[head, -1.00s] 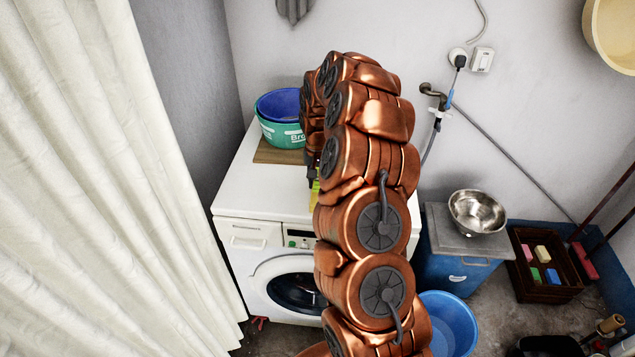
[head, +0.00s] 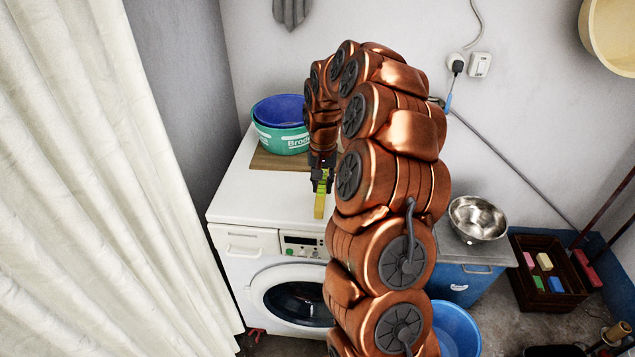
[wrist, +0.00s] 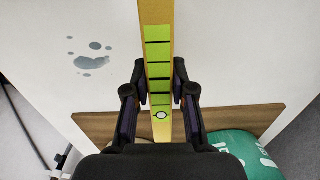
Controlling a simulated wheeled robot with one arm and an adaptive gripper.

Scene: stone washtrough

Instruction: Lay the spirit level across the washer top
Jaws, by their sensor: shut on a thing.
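The yellow spirit level (head: 320,203) with green panels is over the white washer top (head: 245,196) in the head view. In the wrist view the level (wrist: 157,30) runs lengthwise between the fingers. My gripper (head: 321,172) is shut on it; it also shows in the wrist view (wrist: 160,105). Whether the level touches the washer top cannot be told. My arm hides part of the washer's right side.
A wooden board (head: 268,160) with green and blue basins (head: 283,130) stands at the back of the washer top. Water drops (wrist: 92,62) lie on the white surface. A metal bowl (head: 478,218) stands at the right. The washer's front left top is clear.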

